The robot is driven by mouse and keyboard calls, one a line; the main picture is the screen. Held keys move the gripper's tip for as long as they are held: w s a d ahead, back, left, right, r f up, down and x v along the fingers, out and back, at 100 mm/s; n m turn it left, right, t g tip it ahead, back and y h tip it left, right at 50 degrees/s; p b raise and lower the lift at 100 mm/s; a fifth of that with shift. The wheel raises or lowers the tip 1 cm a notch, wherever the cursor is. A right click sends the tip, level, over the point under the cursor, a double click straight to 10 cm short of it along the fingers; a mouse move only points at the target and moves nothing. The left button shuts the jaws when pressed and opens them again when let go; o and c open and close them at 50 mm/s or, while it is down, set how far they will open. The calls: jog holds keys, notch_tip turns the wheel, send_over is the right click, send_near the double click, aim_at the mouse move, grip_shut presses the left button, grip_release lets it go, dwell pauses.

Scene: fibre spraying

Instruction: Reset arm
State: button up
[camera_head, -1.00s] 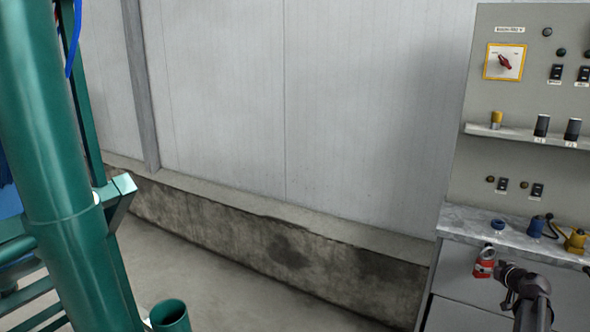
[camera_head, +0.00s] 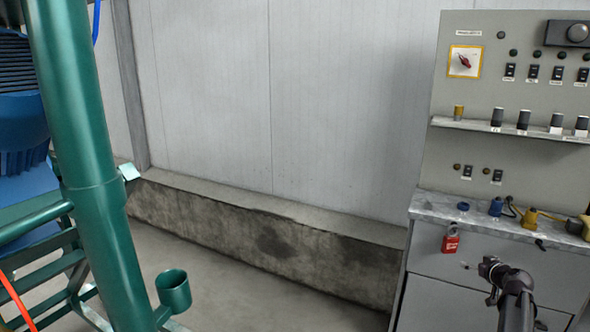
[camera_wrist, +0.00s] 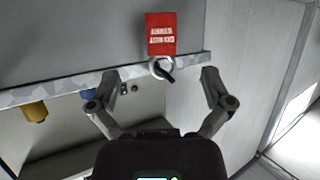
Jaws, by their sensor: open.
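My gripper (camera_head: 493,268) is at the lower right in the head view, in front of the grey cabinet. In the wrist view its two fingers (camera_wrist: 159,78) are spread apart with nothing between them. A red padlock (camera_head: 451,240) with white lettering hangs at the cabinet's front, just under the worktop edge. In the head view it is up and left of my gripper, with a visible gap. In the wrist view the padlock (camera_wrist: 161,34) appears upside down, beyond the fingertips and untouched by them.
The control cabinet (camera_head: 436,290) carries a marbled worktop (camera_head: 430,207) with blue and yellow connectors, and a switch panel above. A green pipe frame (camera_head: 88,170) with a cup-like holder (camera_head: 173,290) stands at left. Bare floor (camera_head: 230,290) lies between, before a low concrete wall ledge.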

jog(key=s+a+f+n+g+y, duration=0.1)
jog(key=a+f+g, duration=0.15)
jog(key=a, duration=0.75)
jog(key=s+a+f+g+y, duration=0.1)
jog(key=s+a+f+g, duration=0.15)
jog(key=a, duration=0.65)
jog(key=s+a+f+n+g+y, duration=0.1)
jog(key=a+f+g+y, duration=0.15)
jog(key=a, duration=0.75)
jog(key=s+a+f+m+g+h, duration=0.1)
jog(key=s+a+f+g+h, duration=0.15)
jog(key=s+a, duration=0.55)
jog(key=s+a+f+m+g+h, duration=0.15)
jog(key=s+a+g, duration=0.25)
jog(key=s+a, duration=0.4)
notch_tip(320, 180, up, 20)
jog(key=p, duration=2)
jog(key=shift+w+r+n, duration=0.15)
jog(key=shift+r+n, duration=0.05)
jog(key=shift+n, duration=0.25)
jog(key=shift+a, duration=0.1)
